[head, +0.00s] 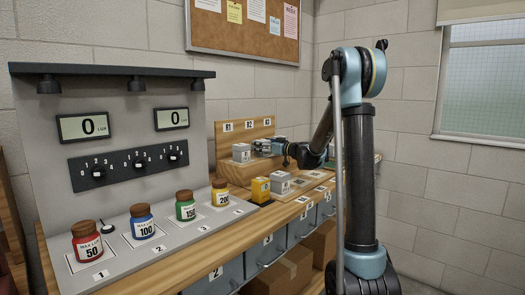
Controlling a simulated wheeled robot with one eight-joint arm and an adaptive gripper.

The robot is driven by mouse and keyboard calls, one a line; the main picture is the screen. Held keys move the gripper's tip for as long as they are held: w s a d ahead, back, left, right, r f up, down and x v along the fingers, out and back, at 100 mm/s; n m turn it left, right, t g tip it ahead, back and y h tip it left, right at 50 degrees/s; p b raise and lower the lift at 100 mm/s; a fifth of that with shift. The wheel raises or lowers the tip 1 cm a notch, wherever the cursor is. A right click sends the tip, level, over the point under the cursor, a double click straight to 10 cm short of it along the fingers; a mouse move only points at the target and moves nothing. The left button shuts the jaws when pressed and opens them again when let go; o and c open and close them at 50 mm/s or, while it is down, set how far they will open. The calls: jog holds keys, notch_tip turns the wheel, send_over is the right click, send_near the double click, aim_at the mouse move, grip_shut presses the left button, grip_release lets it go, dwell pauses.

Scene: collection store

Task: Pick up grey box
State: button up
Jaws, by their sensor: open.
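A small grey box (241,153) with a label on its front sits on the step of a wooden stand, under the sign B1. A second grey box (280,183) sits lower on the wooden bench, just right of a yellow box (260,189). My gripper (262,147) is open, level with the box on the step and just to its right. It points left towards that box, and I cannot tell whether the fingers touch it. The finger details are small and partly dark.
The wooden stand (226,174) backs the bench. Several coloured jars, including a red one (87,243), stand on a grey panel at the left. Numbered drawers (268,250) and cardboard boxes are below. Flat plates (300,182) lie right of the lower grey box.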

jog(key=shift+c, duration=0.6)
grip_shut()
